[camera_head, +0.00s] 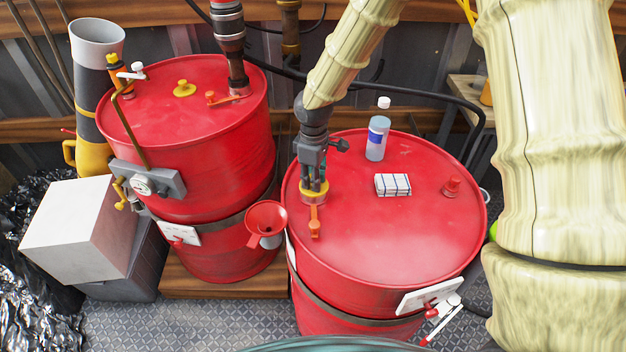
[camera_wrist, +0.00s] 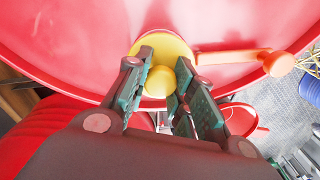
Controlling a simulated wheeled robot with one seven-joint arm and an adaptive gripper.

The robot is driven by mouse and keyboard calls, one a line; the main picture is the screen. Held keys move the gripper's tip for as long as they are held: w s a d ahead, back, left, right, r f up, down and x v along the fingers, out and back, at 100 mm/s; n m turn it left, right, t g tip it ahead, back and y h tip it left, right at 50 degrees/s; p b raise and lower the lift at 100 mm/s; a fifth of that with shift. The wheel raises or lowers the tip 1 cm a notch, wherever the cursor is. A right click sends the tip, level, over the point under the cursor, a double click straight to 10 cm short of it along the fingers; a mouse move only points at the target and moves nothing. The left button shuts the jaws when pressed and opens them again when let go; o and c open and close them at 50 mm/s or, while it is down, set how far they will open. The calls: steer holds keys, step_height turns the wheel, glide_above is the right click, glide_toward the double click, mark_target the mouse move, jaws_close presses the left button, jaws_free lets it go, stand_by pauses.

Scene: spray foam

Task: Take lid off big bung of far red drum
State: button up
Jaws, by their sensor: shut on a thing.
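Two red drums stand side by side, the left drum (camera_head: 218,160) and the right drum (camera_head: 400,240). My gripper (camera_head: 314,188) points down at the left edge of the right drum's top. It is shut on the knob of a round yellow lid (camera_head: 313,197). In the wrist view the yellow lid (camera_wrist: 164,52) sits against the drum top, its knob between my fingers (camera_wrist: 173,98). An orange handle (camera_head: 314,223) lies beside the lid. The left drum has its own small yellow cap (camera_head: 184,89). The fingers partly hide the held lid.
On the right drum top stand a bottle with a blue label (camera_head: 377,138), a small white striped box (camera_head: 393,185) and a red bung (camera_head: 452,187). A red funnel (camera_head: 266,218) sits between the drums. A black hose (camera_head: 440,95) runs behind. The right drum's front top is clear.

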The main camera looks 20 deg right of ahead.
steer(key=shift+r+b, duration=0.3)
steer(key=shift+r, duration=0.4)
steer(key=shift+r+b, duration=0.35)
steer(key=shift+r, duration=0.6)
steer(key=w+a+r+b, duration=0.1)
steer(key=a+b, duration=0.3)
steer(key=a, duration=1.2)
steer(key=shift+r, duration=0.2)
steer(key=shift+w+a, duration=0.1)
